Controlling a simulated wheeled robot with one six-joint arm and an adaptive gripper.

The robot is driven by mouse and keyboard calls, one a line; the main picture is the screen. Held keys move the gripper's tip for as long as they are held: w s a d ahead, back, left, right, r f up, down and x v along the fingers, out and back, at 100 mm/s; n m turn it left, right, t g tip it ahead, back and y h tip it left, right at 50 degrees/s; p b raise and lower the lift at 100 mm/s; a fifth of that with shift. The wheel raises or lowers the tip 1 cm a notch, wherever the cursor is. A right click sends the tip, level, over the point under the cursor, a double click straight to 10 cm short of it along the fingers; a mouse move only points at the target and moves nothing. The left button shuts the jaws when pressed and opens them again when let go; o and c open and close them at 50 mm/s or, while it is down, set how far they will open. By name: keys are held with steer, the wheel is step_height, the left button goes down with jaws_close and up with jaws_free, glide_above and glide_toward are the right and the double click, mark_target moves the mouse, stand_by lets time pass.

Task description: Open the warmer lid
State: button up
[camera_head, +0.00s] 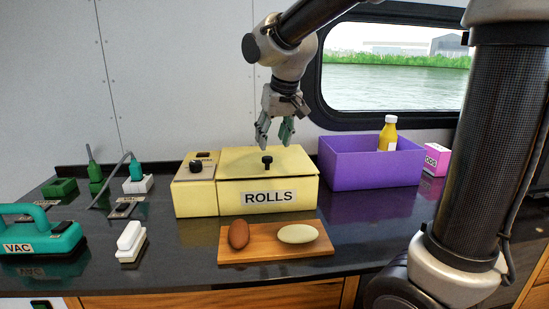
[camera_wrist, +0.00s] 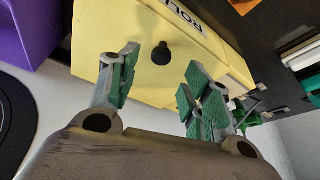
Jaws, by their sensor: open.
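The warmer is a pale yellow box labelled ROLLS, in the middle of the counter in the head view. Its flat lid (camera_head: 245,163) lies shut on top, with a black knob (camera_head: 267,161) near the front edge. My gripper (camera_head: 274,140) hangs just above the lid, pointing down, open and empty. In the wrist view the lid (camera_wrist: 110,32) lies below, and the knob (camera_wrist: 161,53) shows between and beyond the green-padded fingers of my gripper (camera_wrist: 158,85). The fingers do not appear to touch the knob.
A control box (camera_head: 195,195) with a dark knob adjoins the warmer's left side. A wooden board (camera_head: 275,252) with a brown roll and a pale roll lies in front. A purple bin (camera_head: 365,168) with a yellow bottle (camera_head: 388,134) stands right. The window wall is behind.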

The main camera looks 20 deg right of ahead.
mark_target(267, 157)
steer(key=x, duration=0.8)
steer(key=shift+w+a+r, duration=0.1)
steer(key=shift+w+a, duration=0.05)
jaws_close()
